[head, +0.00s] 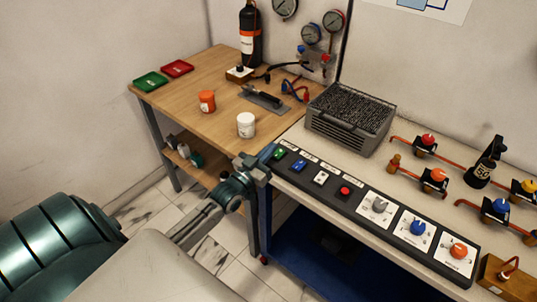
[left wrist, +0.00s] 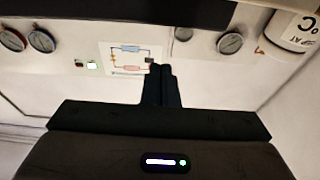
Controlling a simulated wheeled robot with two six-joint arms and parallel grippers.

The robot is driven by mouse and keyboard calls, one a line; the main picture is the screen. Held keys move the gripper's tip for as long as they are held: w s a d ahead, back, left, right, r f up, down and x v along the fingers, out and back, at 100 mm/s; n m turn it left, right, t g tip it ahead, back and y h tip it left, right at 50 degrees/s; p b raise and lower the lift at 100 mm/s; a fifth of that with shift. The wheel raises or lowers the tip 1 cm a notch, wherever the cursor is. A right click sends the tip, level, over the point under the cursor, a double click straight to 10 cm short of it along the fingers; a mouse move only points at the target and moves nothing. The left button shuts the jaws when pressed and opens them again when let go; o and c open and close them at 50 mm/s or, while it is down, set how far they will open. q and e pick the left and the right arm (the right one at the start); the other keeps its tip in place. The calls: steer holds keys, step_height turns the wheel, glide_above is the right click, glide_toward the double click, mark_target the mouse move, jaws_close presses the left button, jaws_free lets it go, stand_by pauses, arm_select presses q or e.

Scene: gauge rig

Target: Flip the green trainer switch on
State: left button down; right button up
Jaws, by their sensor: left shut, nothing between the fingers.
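The green trainer switch (head: 279,153) sits at the far left end of the black sloped control panel (head: 362,208). Whether it is flipped on or off is too small to tell. My left gripper (head: 262,162) is at the panel's left end, just left of and close to the green switch. I cannot tell whether it touches the panel. Its fingers are shut and empty, and show together in the left wrist view (left wrist: 161,84). The switch is not visible in the left wrist view. My right gripper is in neither view.
Blue (head: 298,165), white (head: 321,177) and red (head: 345,190) switches follow along the panel, then several knobs. A grey mesh-topped box (head: 350,118) stands behind the panel. A wooden table (head: 190,88) at left holds an orange jar (head: 207,101) and a white jar (head: 246,125).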

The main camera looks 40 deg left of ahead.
arm_select(q)
steer(key=s+f, duration=0.4)
steer(key=s, duration=0.4)
steer(key=shift+s+a+f+b, duration=0.3)
steer(key=shift+a+f+b, duration=0.05)
steer(key=shift+f+b, duration=0.1)
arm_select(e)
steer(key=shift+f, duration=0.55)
